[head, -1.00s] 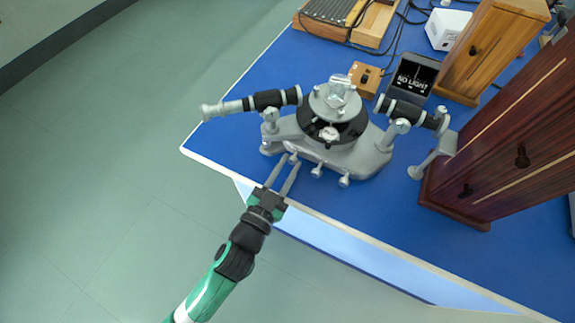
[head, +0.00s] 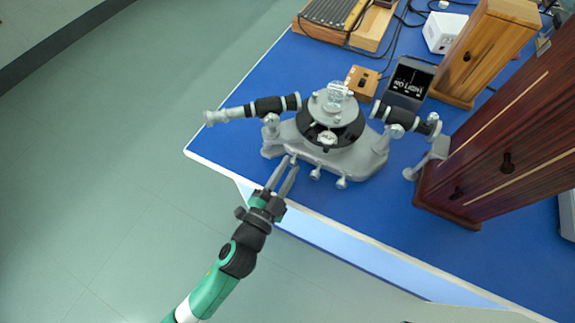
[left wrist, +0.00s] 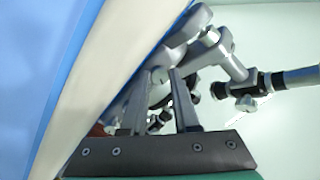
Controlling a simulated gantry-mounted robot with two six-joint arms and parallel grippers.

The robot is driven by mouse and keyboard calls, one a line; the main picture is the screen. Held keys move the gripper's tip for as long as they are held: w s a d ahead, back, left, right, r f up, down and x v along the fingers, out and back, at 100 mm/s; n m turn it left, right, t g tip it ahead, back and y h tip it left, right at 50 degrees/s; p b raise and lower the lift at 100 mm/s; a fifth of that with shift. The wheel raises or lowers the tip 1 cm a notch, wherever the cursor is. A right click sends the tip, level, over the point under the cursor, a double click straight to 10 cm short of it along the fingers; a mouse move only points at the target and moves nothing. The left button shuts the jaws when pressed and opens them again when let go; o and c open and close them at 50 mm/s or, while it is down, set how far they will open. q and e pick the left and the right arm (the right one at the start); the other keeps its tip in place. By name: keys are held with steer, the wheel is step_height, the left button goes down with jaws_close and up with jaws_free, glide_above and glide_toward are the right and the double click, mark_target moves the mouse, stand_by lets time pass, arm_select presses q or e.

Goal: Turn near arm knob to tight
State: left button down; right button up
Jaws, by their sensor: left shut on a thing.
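The grey spectrometer (head: 350,160) stands near the front edge of the blue bench. Several small silver knobs stick out from the near side of its base, including a middle one (head: 315,173) and a right one (head: 341,183). My left gripper (head: 291,163) reaches in from the front, with its fingertips shut on the leftmost knob (head: 293,159), which the fingers mostly hide. In the left wrist view the two fingers (left wrist: 161,76) flank a small grey round part under the spectrometer. I cannot read the knob's tightness. My right gripper is not in view.
A dark wooden cabinet (head: 510,150) stands at the right. A dark "NO LIGHT" display (head: 408,82) and small wooden box (head: 362,81) are behind. The bench front between gripper and cabinet is clear.

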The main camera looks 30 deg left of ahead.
arm_select(q)
steer(key=m+p, duration=0.2)
steer(key=m, duration=0.4)
steer(key=shift+m, duration=0.3)
steer(key=m+p, duration=0.1)
steer(key=m, duration=0.4)
steer(key=shift+m, duration=0.4)
steer(key=c, duration=0.7)
jaws_free()
steer(key=shift+o, duration=0.2)
steer(key=shift+f, duration=0.1)
